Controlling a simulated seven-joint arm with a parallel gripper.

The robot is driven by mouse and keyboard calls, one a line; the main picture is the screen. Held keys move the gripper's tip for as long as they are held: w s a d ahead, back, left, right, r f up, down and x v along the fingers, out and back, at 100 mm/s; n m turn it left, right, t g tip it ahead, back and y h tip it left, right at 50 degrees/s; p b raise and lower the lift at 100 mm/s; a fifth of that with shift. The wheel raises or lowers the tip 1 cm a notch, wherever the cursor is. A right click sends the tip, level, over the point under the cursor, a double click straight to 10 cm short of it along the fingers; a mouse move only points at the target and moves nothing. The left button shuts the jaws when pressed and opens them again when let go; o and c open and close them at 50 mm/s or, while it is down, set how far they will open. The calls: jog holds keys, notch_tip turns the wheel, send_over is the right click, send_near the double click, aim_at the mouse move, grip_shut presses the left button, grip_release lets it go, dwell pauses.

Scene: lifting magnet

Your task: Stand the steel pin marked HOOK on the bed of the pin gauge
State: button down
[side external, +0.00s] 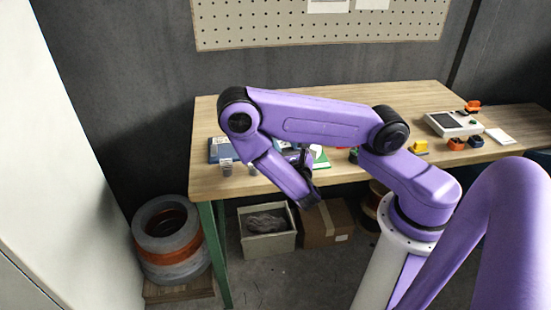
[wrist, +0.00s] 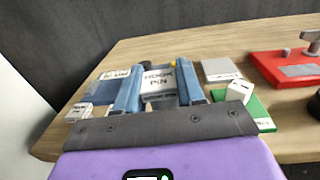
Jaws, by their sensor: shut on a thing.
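In the wrist view, my gripper (wrist: 160,68) has its two blue fingers on either side of a pale grey piece marked HOOK PIN (wrist: 158,80). The fingers are shut on it, and its lettering faces the camera. Its lower end is not visible, so I cannot tell whether it touches anything. In the side view, my gripper (side external: 304,160) is over the front edge of the bench, largely hidden by my forearm, and the pin cannot be made out there. I cannot tell for sure which item is the pin gauge.
A blue mat (wrist: 108,92) and a small white labelled block (wrist: 79,112) lie left. A green mat (wrist: 262,112) with a white block (wrist: 240,90), a grey plate (wrist: 220,69) and a red device (wrist: 268,66) lie right. A boxy instrument (side external: 455,124) stands farther right.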

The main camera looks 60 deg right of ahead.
jog(key=w+f, duration=0.2)
jog(key=shift+w+d+f, duration=0.1)
jog(key=shift+d+f, duration=0.1)
jog(key=shift+f, duration=0.15)
jog(key=f, duration=0.1)
jog(key=w+f, duration=0.1)
jog(key=shift+d+f, duration=0.1)
jog(key=shift+f, duration=0.8)
jog(key=shift+f, duration=0.15)
jog(key=c, duration=0.7)
grip_release()
